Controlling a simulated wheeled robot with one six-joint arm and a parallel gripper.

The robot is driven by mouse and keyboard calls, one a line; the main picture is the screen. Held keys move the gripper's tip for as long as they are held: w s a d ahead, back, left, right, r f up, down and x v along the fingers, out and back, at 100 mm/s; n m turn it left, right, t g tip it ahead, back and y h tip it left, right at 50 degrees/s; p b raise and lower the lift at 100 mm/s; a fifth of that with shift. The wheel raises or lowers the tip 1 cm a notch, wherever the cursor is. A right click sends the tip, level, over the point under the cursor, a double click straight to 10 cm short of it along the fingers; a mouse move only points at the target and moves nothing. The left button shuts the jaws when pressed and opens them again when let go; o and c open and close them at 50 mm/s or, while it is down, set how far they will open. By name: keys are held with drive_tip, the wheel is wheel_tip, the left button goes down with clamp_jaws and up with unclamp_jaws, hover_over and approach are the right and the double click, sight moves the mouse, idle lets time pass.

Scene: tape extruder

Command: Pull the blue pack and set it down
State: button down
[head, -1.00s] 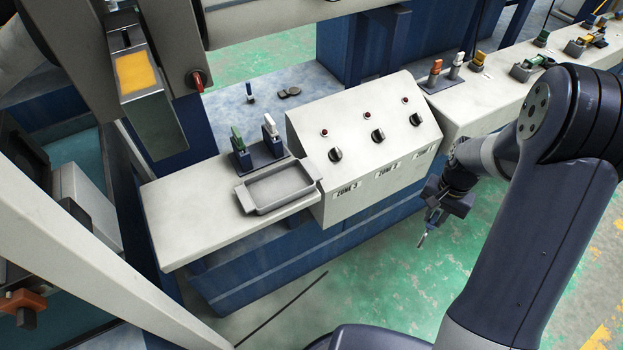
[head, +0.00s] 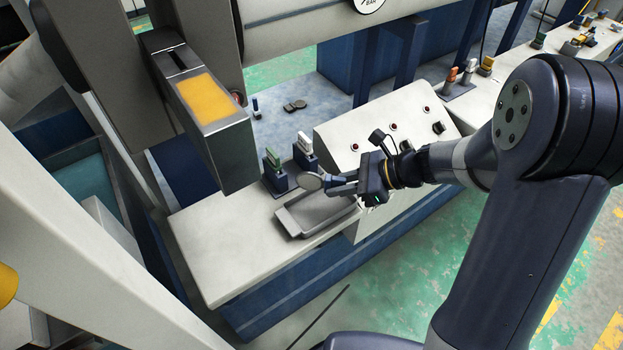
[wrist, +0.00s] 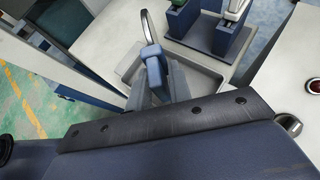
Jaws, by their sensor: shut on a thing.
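My gripper (head: 340,187) is shut on the blue handle of the blue pack, which carries a thin round grey disc (head: 311,182). The gripper holds it above the shallow grey tray (head: 297,226); it looks clear of the tray floor. In the wrist view the blue handle (wrist: 155,66) shows between the jaws, with the disc seen nearly edge-on as a curved grey rim beyond it. Part of the tray (wrist: 205,79) lies below. The jaws hide some of the handle.
A dark blue holder (head: 286,188) with a green-handled pack (head: 273,158) and a white-handled pack (head: 304,144) stands behind the tray. The sloped console (head: 350,128) is close on the right. A yellow-marked machine block (head: 212,100) overhangs at left. The counter's left part is bare.

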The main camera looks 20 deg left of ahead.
sight(337, 211)
drive_tip(key=shift+a+f, duration=0.1)
drive_tip(key=shift+f, duration=0.05)
drive_tip(key=shift+f+b, duration=0.4)
drive_tip(key=shift+b, duration=0.1)
drive_tip(key=shift+f+b, duration=2.1)
drive_tip(key=shift+f, duration=0.35)
drive_tip(key=shift+f, duration=0.3)
drive_tip(key=c, duration=1.2)
unclamp_jaws()
drive_tip(key=p+v, duration=0.1)
drive_tip(key=v, duration=1)
